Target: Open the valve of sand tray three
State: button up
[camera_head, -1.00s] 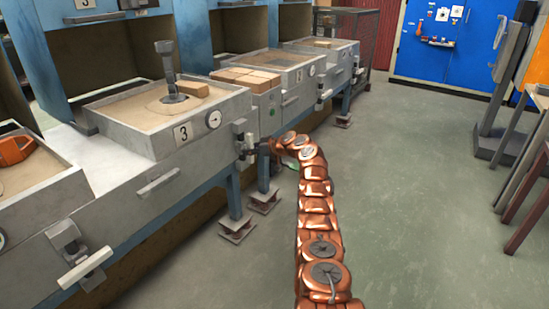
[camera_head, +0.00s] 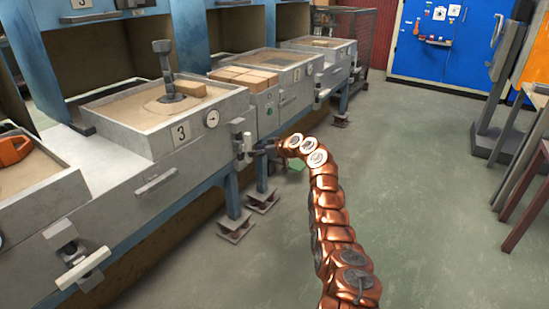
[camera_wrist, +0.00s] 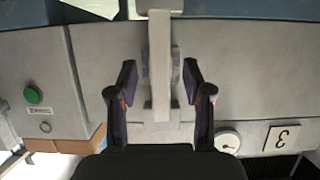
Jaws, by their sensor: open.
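Sand tray three (camera_head: 118,141) is a grey metal box of sand with a "3" plate (camera_head: 180,133) and a round gauge on its front. Its valve (camera_head: 239,143) is at the tray's right front corner, with a pale bar-shaped handle. In the wrist view the handle (camera_wrist: 160,45) runs down the middle between my fingers. My gripper (camera_wrist: 160,78) is open, one finger on each side of the handle, with gaps visible on both sides. In the head view my gripper (camera_head: 262,147) is beside the valve and small, partly hidden by my arm.
A tool with a block stands in tray three's sand. A green button (camera_wrist: 33,95) shows on a panel in the wrist view. Another valve (camera_head: 75,258) is at the lower left.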

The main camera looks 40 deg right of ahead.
jog(key=s+d, duration=0.2)
jog(key=s, duration=0.6)
jog(key=shift+d, duration=0.35)
dwell(0.4)
jog(key=shift+r, duration=0.1)
dwell(0.4)
jog(key=a+r+g+h+p, duration=0.2)
jog(key=a+g+p, duration=0.6)
jog(key=a+p, duration=0.15)
jog(key=s+a+r+m+g+h+p, duration=0.1)
jog(key=s+a+r+m+p, duration=0.1)
jog(key=s+a+r+p, duration=0.65)
jog(key=s+a+r+m+g+h+p, duration=0.15)
jog(key=s+r, duration=0.35)
jog(key=r, duration=0.8)
jog(key=s+a+r+m+g+h+p, duration=0.1)
jog(key=s+a+r+g+p, duration=0.1)
jog(key=s+a+r+p, duration=0.95)
jog(key=s+a+r, duration=0.2)
jog(key=s, duration=0.5)
jog(key=s+a+r+g+p, duration=0.1)
jog(key=s+a+r+p, duration=0.2)
jog(key=s, duration=0.8)
jog(key=s+a+r+g+y+p, duration=0.1)
jog(key=s+a+r+p, duration=0.2)
jog(key=s+a+r, duration=0.4)
jog(key=s, duration=0.4)
jog(key=shift+s, duration=0.15)
